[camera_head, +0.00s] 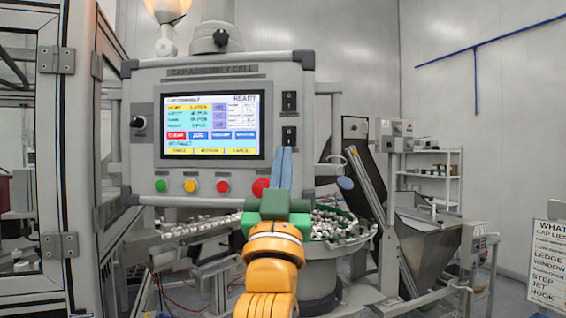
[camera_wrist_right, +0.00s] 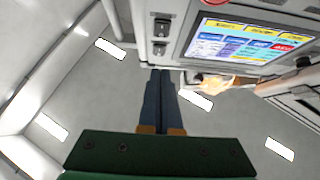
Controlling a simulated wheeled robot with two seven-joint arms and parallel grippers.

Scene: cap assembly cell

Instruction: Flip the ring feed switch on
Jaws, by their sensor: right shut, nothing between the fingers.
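The control panel (camera_head: 215,125) carries two dark rocker switches on the right of its screen, an upper switch (camera_head: 289,101) and a lower switch (camera_head: 289,136). Their labels are too small to read, so I cannot tell which is the ring feed switch. Both also show in the right wrist view, one at the top (camera_wrist_right: 161,27) and one nearer my fingers (camera_wrist_right: 159,49). My right gripper (camera_head: 283,152) has its blue fingers shut and empty, pointing up just below the lower switch. Whether the tips (camera_wrist_right: 160,74) touch the panel I cannot tell. My left gripper is not in view.
A lit screen (camera_head: 210,125) reads READY. Below it are green, yellow and red buttons, and a larger red button (camera_head: 261,187) lies close left of my right fingers. A bowl (camera_head: 340,230) of small parts stands behind my gripper. A dark knob (camera_head: 139,122) is on the panel's left.

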